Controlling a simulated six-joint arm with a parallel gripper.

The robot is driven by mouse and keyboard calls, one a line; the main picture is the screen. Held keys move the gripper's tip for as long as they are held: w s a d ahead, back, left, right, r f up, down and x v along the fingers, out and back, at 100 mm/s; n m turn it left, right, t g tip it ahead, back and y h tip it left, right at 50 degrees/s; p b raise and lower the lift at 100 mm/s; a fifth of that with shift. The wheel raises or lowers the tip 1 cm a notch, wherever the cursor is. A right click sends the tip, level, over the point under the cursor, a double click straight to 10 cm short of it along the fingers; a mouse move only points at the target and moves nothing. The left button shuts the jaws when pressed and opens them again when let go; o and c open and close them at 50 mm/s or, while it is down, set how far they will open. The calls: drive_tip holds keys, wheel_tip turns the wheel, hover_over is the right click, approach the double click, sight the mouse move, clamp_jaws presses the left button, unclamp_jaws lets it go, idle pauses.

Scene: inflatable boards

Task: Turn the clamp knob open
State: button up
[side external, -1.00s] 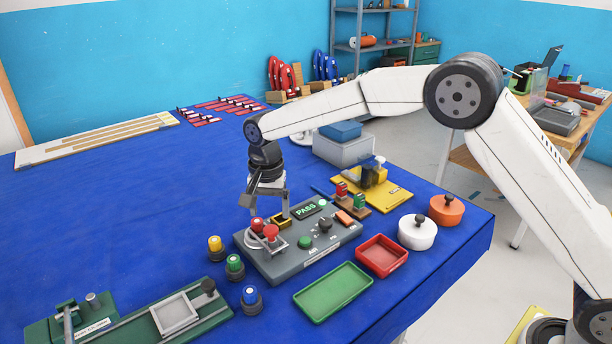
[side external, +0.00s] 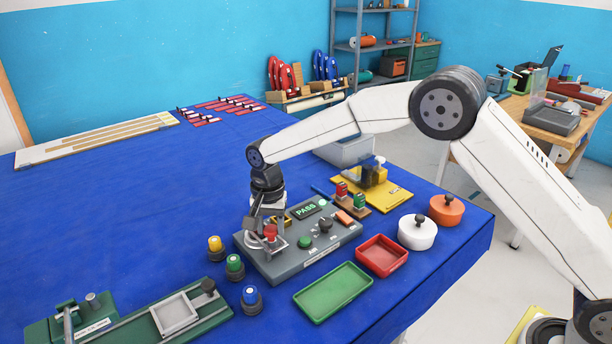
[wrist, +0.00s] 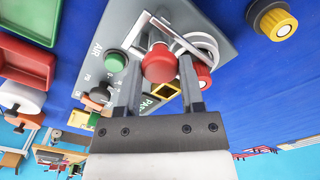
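A grey control panel (side external: 290,262) lies on the blue table and carries a PASS display (side external: 305,209), a green button (side external: 305,242) and a black knob (side external: 325,226). A round red knob (side external: 270,231) stands at its left end by a metal bracket; it also shows in the wrist view (wrist: 158,64). A second red knob (wrist: 203,76) is partly hidden behind a finger. I cannot tell which red knob is the clamp knob. My gripper (side external: 265,236) points down over this end. In the wrist view its fingers (wrist: 159,72) are apart on either side of the first red knob, with gaps visible.
Yellow (side external: 215,246), green (side external: 235,266) and blue (side external: 250,298) round buttons stand left of the panel. A green tray (side external: 333,310) and a red tray (side external: 381,274) lie in front and right. Open blue table lies behind and left.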

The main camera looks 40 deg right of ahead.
clamp_jaws()
drive_tip(key=shift+n, duration=0.5)
drive_tip(key=n, duration=0.2)
drive_tip(key=shift+n, duration=0.4)
drive_tip(key=n, duration=0.4)
drive_tip(key=shift+n, duration=0.3)
drive_tip(key=n, duration=0.9)
drive_tip(key=shift+n, duration=0.3)
